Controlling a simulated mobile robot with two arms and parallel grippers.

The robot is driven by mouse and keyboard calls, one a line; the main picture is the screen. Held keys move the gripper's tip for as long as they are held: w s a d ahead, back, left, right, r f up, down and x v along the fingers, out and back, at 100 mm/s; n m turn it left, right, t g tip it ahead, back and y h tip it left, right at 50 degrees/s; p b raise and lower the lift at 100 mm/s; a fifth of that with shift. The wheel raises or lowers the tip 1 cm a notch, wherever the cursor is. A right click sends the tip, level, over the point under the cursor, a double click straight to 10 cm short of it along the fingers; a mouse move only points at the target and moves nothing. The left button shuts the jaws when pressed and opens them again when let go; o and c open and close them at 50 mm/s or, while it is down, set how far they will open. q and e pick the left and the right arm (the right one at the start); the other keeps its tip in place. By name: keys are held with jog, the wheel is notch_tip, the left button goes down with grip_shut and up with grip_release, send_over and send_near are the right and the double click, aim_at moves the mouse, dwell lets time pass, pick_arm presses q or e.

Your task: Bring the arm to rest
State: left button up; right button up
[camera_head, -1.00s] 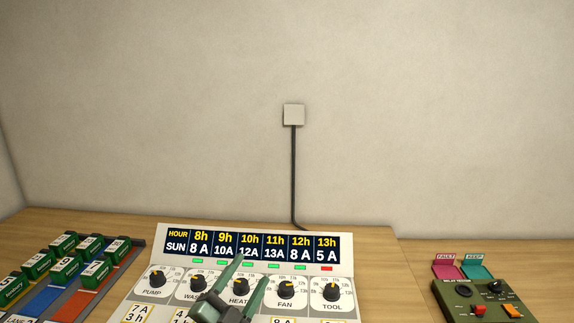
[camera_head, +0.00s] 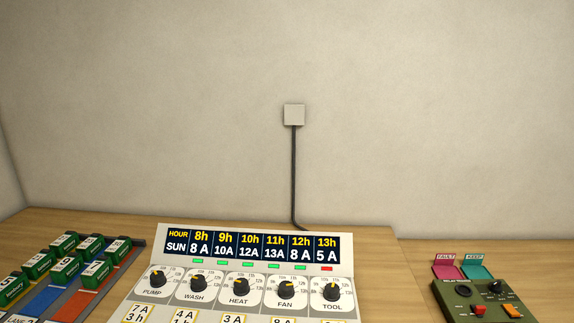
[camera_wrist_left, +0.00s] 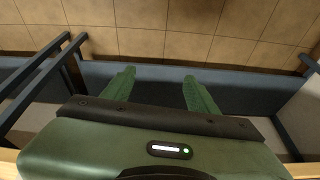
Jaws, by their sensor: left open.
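My left gripper (camera_wrist_left: 158,82) shows in the left wrist view with its two green fingers apart and nothing between them. Below its fingers are a dark blue-grey surface and a tan tiled floor. It is not in the head view. My right gripper is not in view. In the head view the control panel (camera_head: 160,240) stands on the wooden table, with an hour and amp display (camera_head: 251,246) and a row of black knobs. The HEAT knob (camera_head: 241,286) and its neighbours are unobstructed. The lamps are green except a red one under 13h.
Several green batteries (camera_head: 66,265) sit in coloured lanes at the left. A green relay tester (camera_head: 480,300) stands at the right, with a pink bin (camera_head: 446,270) and a teal bin (camera_head: 477,271) behind it. Dark rails (camera_wrist_left: 40,80) flank the left gripper.

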pick_arm(q)
notch_tip(320, 180, down, 25)
jog(key=s+g, duration=0.1)
jog(key=s+a+f+g, duration=0.1)
jog(key=s+a+f, duration=0.2)
jog(key=s+f, duration=1.3)
jog(key=shift+s+f, duration=0.4)
jog(key=shift+s, duration=0.3)
